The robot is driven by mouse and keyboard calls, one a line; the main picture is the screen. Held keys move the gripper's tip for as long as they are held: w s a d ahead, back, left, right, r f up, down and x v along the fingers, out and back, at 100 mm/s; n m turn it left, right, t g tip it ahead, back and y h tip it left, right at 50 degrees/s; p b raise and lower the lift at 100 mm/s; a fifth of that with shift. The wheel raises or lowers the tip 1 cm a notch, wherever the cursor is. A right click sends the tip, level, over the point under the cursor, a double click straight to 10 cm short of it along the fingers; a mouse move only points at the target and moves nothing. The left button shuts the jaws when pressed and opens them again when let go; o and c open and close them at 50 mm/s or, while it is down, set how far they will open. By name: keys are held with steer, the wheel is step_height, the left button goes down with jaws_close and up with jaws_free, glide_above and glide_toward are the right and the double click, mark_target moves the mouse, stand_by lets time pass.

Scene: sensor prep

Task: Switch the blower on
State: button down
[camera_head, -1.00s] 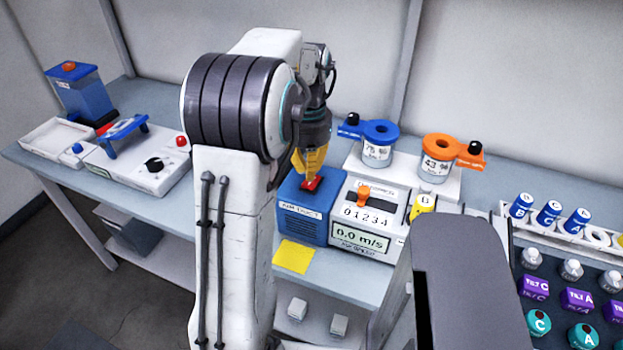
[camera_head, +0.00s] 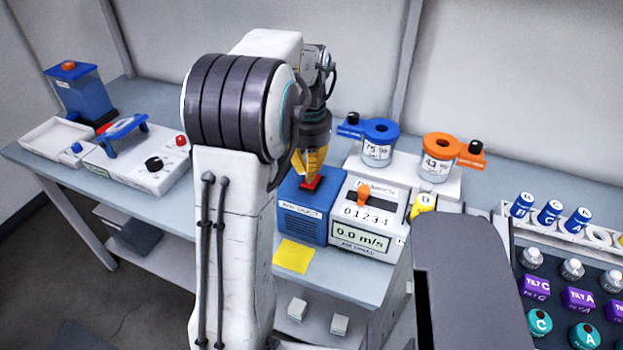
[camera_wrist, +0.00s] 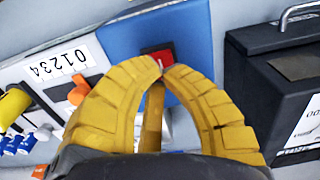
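The blower is a blue box (camera_head: 303,218) with a grille on its front, standing on the bench in the head view. A red switch (camera_head: 311,183) sits on its top. The blue top (camera_wrist: 125,35) and the red switch (camera_wrist: 157,56) also show in the wrist view. My gripper (camera_head: 310,175) has yellow fingers and points down at the switch. In the wrist view its fingertips (camera_wrist: 162,66) come together at the switch, with nothing visible between them. They cover part of the switch, and I cannot tell whether they touch it. The display (camera_head: 362,236) beside the blower reads 0.0 m/s.
An orange slider knob (camera_head: 364,195) stands on the white meter unit right of the blower. A yellow note (camera_head: 293,256) lies in front. A dark box (camera_wrist: 280,90) is close to the fingers in the wrist view.

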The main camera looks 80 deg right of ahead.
mark_target(309, 184)
steer(key=shift+f+b, duration=1.1)
steer(key=shift+f, duration=0.45)
stand_by(0.7)
steer(key=shift+r, duration=0.15)
steer(key=shift+r+p, duration=3.25)
steer(key=shift+r, duration=0.2)
